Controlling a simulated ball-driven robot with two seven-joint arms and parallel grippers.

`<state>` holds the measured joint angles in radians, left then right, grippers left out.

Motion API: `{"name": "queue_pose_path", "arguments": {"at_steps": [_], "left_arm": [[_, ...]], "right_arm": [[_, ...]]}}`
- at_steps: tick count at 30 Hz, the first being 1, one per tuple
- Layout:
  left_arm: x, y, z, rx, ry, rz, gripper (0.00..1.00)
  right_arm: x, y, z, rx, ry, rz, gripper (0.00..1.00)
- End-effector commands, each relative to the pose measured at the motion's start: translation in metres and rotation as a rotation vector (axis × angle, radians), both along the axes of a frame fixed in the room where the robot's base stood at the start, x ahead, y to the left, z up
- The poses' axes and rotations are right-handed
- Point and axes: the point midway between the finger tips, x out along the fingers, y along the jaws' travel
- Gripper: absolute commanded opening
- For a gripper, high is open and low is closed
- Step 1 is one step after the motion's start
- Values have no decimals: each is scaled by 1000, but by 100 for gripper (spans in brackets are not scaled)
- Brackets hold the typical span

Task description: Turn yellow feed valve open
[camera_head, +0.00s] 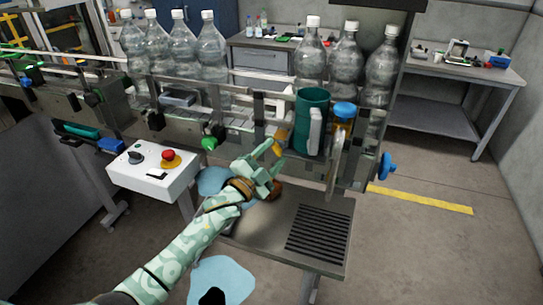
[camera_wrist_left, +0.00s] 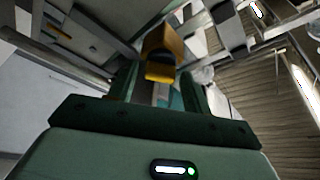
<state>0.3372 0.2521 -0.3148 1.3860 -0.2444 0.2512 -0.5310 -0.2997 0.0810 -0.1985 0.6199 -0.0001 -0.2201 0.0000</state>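The yellow feed valve handle (camera_head: 278,146) is at the front of the bottling line, just left of the teal cylinder. My left gripper (camera_head: 268,158) is right at it, reaching up from the lower left. In the left wrist view the yellow handle (camera_wrist_left: 161,70) is in line with the gap between the two fingers (camera_wrist_left: 160,85). The fingers are apart, with a gap between them. I cannot tell whether either finger touches the handle. My right gripper is in neither view.
A white control box (camera_head: 152,173) with a red button stands left of my arm. A teal cylinder (camera_head: 311,118) and a blue-capped container (camera_head: 343,112) are close on the right. Clear bottles (camera_head: 309,60) stand behind. A metal tray with a black grate (camera_head: 318,229) is below.

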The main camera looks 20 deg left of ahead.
Motion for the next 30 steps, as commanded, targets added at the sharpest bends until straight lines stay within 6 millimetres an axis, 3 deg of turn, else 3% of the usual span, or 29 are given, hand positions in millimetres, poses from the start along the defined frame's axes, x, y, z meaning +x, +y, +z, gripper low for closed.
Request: {"name": "queue_pose_path", "arguments": {"at_steps": [1,3,4,17,30], "left_arm": [[0,0,0,0,0,0,34],[0,0,0,0,0,0,14],[0,0,0,0,0,0,11],[0,-1,-2,-74,2,-1,11],[-1,-4,-4,-435,16,1,11]], "right_arm": [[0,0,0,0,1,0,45],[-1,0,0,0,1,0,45],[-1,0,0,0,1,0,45],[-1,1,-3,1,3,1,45],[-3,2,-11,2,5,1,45]]}}
